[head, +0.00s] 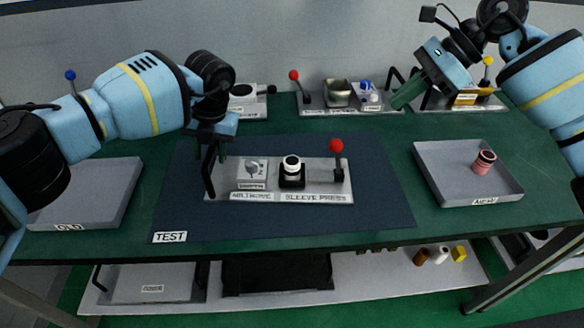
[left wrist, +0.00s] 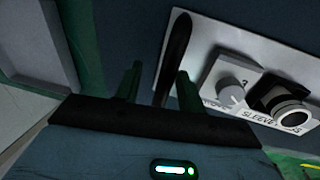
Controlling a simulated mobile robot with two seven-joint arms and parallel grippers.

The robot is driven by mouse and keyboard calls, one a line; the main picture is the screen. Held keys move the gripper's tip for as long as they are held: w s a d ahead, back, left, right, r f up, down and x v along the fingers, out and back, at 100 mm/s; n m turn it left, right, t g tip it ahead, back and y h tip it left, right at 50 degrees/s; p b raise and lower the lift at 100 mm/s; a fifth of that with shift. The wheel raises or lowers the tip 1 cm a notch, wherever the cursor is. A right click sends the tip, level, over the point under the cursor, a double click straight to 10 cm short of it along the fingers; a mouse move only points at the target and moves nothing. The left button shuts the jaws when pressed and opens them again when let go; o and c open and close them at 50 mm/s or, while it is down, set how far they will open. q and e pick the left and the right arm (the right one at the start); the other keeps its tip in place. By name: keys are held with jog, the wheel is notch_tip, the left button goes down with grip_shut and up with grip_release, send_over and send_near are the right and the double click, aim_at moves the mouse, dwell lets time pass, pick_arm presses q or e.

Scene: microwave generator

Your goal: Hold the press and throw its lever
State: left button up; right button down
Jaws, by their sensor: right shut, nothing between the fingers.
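The sleeve press is a pale labelled plate (head: 320,196) on the dark test mat (head: 270,222). It carries a black handle (head: 209,172) at its left end, a grey dial block (head: 252,171), a black seat with a white ring (head: 292,165), and a red-ball lever (head: 337,146) standing upright at its right end. My left gripper (head: 216,151) is over the handle, pointing down. In the left wrist view its fingers (left wrist: 158,78) are apart, with the handle (left wrist: 176,45) showing between them; contact cannot be told. My right gripper (head: 396,102) is shut and empty, raised right of the lever.
A grey OLD tray (head: 105,190) is at left. More lever stations (head: 345,108) line the back. A lower shelf (head: 395,275) holds small parts.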

pick_arm(q)
jog(key=shift+d+r, duration=0.15)
notch_tip(320, 180, up, 12)
jog(key=d, duration=0.2)
jog(key=shift+s+d+f, duration=0.15)
jog(key=shift+f, duration=0.05)
jog(key=shift+f, duration=0.1)
dwell(0.3)
